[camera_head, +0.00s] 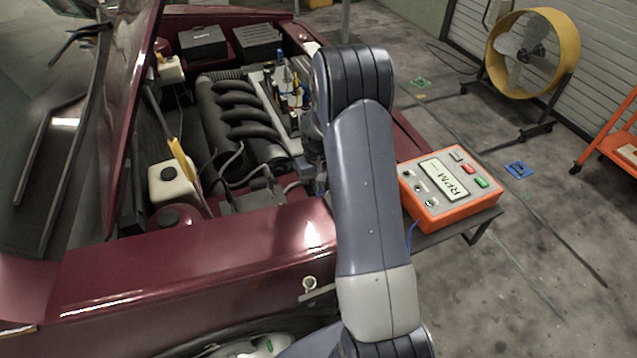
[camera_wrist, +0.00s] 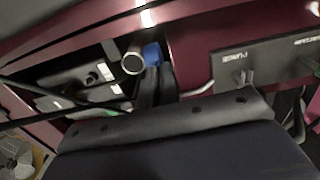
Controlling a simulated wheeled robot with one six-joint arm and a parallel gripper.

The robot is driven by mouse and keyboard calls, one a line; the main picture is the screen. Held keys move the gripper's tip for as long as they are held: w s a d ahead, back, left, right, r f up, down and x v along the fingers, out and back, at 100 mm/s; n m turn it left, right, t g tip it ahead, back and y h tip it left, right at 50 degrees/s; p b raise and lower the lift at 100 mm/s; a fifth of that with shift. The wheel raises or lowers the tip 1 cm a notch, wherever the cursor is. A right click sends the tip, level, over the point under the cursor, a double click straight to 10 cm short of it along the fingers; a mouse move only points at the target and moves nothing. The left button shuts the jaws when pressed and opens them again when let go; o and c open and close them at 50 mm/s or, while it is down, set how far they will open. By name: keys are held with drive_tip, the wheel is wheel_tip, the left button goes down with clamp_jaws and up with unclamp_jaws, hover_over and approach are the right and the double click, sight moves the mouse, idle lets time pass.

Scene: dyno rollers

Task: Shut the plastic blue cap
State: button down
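The blue cap (camera_wrist: 153,54) shows in the wrist view, next to a pale round ring or opening (camera_wrist: 132,64) on its left. It looks tilted up beside that ring, but I cannot tell whether the two touch. My gripper (camera_wrist: 158,70) points up from the lower middle of the wrist view, its two dark fingers close together with nothing visible between them. The fingertips are just below the blue cap; contact is unclear. In the head view my arm hides the gripper and I cannot make out the cap.
A dark red car's open engine bay holds the engine (camera_head: 240,110) and a white reservoir (camera_head: 172,185). An orange RPM box (camera_head: 450,190) stands on a small table at right. A yellow fan (camera_head: 533,52) is at the back. The floor right of the table is mostly clear.

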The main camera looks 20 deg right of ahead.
drive_tip(key=shift+d, duration=0.2)
drive_tip(key=shift+d+b, duration=1.1)
drive_tip(key=shift+d, duration=0.2)
drive_tip(key=shift+d+f+b, duration=0.3)
drive_tip(key=shift+d+b, duration=0.2)
drive_tip(key=shift+d, duration=0.3)
drive_tip(key=shift+d+f+b, duration=0.25)
drive_tip(key=shift+d+b, duration=0.2)
drive_tip(key=shift+d, duration=0.35)
drive_tip(key=c, duration=2.1)
unclamp_jaws()
drive_tip(key=shift+d, duration=0.1)
drive_tip(key=o, duration=0.5)
drive_tip(key=shift+r, duration=0.1)
drive_tip(key=shift+c, duration=0.2)
wheel_tip(320, 180, up, 11)
drive_tip(key=shift+a, duration=0.25)
drive_tip(key=shift+o, duration=0.5)
